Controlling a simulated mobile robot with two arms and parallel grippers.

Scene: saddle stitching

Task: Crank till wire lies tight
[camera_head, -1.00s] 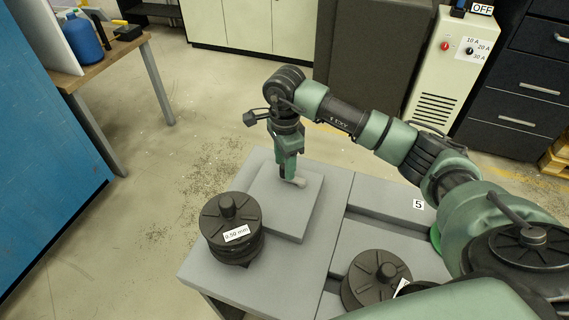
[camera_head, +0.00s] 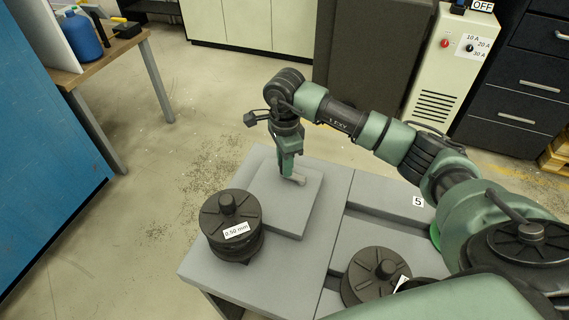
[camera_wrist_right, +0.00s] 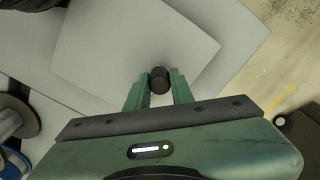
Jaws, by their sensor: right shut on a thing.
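My right gripper (camera_head: 290,175) points down over a raised grey block on the bench. In the right wrist view my right gripper (camera_wrist_right: 160,88) is shut on a dark round crank knob (camera_wrist_right: 160,77), with one green finger on each side. A short pale crank arm (camera_head: 300,180) shows beside the fingertips in the head view. A dark wire spool (camera_head: 229,206) labelled 0.50 mm stands left of the gripper. No wire strand can be made out. My left gripper is out of view.
The raised block (camera_head: 275,222) sits on a grey bench (camera_head: 330,173). A second dark spool (camera_head: 374,267) sits in the bench's right section, near a label marked 5 (camera_head: 418,202). A welder-like cabinet (camera_head: 440,75) reads OFF behind. A wooden table (camera_head: 105,58) stands far left.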

